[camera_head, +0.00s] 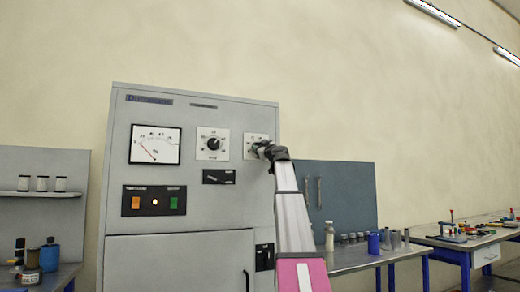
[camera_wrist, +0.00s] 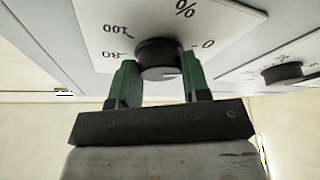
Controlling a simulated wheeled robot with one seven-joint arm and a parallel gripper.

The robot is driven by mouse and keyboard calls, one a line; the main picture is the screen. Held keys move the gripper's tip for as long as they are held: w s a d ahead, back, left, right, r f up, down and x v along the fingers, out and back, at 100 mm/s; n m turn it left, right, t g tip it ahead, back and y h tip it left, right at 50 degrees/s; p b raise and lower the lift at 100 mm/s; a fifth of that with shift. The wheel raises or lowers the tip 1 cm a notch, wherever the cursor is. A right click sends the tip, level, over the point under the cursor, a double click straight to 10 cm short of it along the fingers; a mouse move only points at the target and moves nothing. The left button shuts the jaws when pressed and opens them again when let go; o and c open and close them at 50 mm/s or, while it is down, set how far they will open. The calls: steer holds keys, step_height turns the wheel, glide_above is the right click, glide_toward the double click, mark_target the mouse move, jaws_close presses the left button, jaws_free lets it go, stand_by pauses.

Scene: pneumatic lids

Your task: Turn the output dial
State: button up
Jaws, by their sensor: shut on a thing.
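A black round dial knob (camera_wrist: 158,58) sits on a white scale plate (camera_wrist: 205,25) marked with a % sign and numbers such as 0, 80 and 100. My gripper (camera_wrist: 160,70) has its two green fingers on either side of this knob and is shut on it. In the head view this plate (camera_head: 249,141) is the right one of two on the grey cabinet front (camera_head: 200,110). My gripper (camera_head: 262,151) covers most of its knob there. I cannot read the word output on any plate.
A second dial (camera_head: 213,143) is left of my gripper; it also shows in the wrist view (camera_wrist: 282,72). A meter (camera_head: 155,144), a small black switch (camera_head: 219,177) and a panel with orange and green buttons (camera_head: 154,200) are nearby. Benches stand at both sides.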

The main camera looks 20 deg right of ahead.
steer(key=shift+a+r+m+g+h, duration=0.2)
steer(key=shift+m+h, duration=1.55)
steer(key=shift+m, duration=2.1)
steer(key=shift+a+f+m+g+h, duration=0.15)
steer(key=shift+m+g+h, duration=0.2)
steer(key=shift+m+h, duration=2.45)
steer(key=shift+a+r+m+g+h, duration=0.2)
steer(key=shift+m+h, duration=0.55)
steer(key=shift+m, duration=4.1)
steer(key=shift+d+f+m, duration=0.1)
steer(key=shift+f+m, duration=0.05)
steer(key=shift+m, duration=0.15)
steer(key=o, duration=0.9)
steer(key=shift+o, duration=0.2)
steer(key=shift+s, duration=0.1)
steer(key=v, duration=1)
steer(key=shift+s+a, duration=0.25)
